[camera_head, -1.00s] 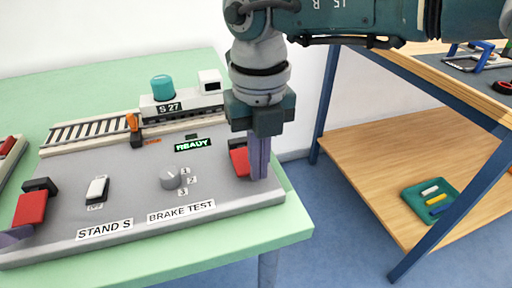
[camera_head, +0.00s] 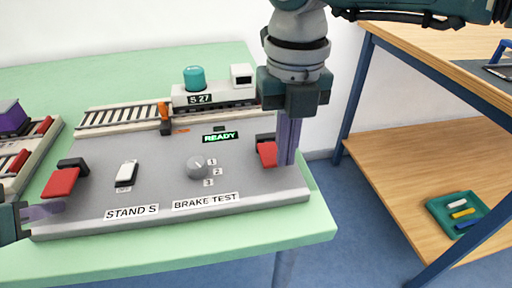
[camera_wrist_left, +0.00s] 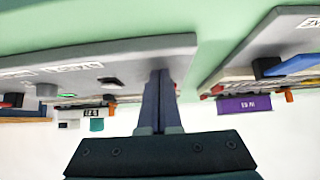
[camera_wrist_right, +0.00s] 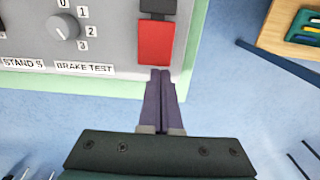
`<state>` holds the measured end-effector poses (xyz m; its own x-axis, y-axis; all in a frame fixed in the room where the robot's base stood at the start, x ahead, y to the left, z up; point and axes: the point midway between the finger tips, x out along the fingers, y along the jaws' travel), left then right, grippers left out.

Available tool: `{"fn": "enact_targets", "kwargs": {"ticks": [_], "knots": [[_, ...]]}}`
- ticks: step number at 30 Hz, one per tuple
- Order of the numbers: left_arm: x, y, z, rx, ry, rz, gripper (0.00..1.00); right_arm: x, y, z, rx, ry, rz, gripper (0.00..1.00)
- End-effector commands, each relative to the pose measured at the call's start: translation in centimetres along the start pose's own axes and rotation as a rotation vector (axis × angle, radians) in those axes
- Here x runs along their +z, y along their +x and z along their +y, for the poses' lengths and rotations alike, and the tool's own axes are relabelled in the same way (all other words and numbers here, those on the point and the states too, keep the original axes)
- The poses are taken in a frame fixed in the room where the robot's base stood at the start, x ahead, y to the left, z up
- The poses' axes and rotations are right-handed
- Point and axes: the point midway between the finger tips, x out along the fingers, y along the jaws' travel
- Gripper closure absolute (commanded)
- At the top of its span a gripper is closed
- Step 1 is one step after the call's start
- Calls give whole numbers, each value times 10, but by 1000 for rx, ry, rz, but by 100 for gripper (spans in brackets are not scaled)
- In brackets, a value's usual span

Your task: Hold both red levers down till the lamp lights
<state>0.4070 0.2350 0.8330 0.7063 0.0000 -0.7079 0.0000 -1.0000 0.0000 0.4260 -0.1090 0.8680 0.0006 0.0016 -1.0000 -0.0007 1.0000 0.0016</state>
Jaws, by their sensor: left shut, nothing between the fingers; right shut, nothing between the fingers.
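The grey BRAKE TEST panel (camera_head: 140,200) on stand S has two red levers. The left red lever (camera_head: 61,183) sits at the panel's left end, and the right red lever (camera_head: 267,153) at its right end. My left gripper (camera_head: 62,207) is shut and empty, just in front of the left lever. My right gripper (camera_head: 287,163) is shut and empty, beside the right lever; in the right wrist view its fingertips (camera_wrist_right: 160,73) are at the near end of that lever (camera_wrist_right: 156,42). I cannot tell whether they touch. A READY sign (camera_head: 220,137) glows green.
A grey knob (camera_head: 197,167) and a white switch (camera_head: 126,173) stand between the levers. A model locomotive marked S 27 (camera_head: 200,98) stands behind on track. Another panel (camera_head: 40,150) lies at the left. A wooden shelf (camera_head: 400,175) holds a green tray (camera_head: 436,205) at the right.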

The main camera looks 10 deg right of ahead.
Motion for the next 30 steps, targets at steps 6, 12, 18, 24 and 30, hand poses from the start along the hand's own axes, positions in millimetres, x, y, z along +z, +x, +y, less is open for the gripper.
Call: {"fn": "enact_targets", "kwargs": {"ticks": [6,12,18,24,30], "knots": [[0,0,0,0,0,0,100,4,-39,0,1,-2,-12,100],[0,0,0,0,0,0,100,3,-87,0,1,0,-11,100],[0,0,0,0,0,0,100,2,-121,0,1,1,-7,100],[0,0,0,0,0,0,100,2,-135,0,0,1,-4,100],[0,0,0,0,0,0,100,2,-136,0,1,1,-4,100]]}}
